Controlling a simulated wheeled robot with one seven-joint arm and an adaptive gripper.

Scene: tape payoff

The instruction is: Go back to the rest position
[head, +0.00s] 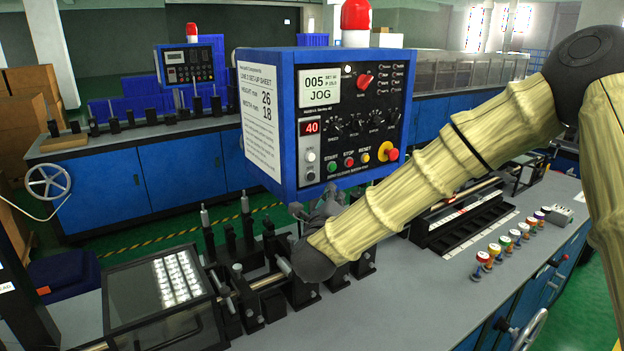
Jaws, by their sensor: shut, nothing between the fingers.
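My arm, in a cream fabric sleeve, reaches from the right edge down to the middle of the head view. My gripper (318,208) is a small grey shape at its end, just below the blue control box (287,130). It is shut and holds nothing. The wrist and sleeve hide part of it, and I cannot tell whether it touches the hardware behind it. The box display reads "005" and "JOG", and a red readout shows 40.
Black posts and brackets (255,300) crowd the grey bench around my wrist. A glass-topped box (165,290) stands at left. Several coloured spools (505,243) stand in a row at right. Bare bench top (400,300) lies in front.

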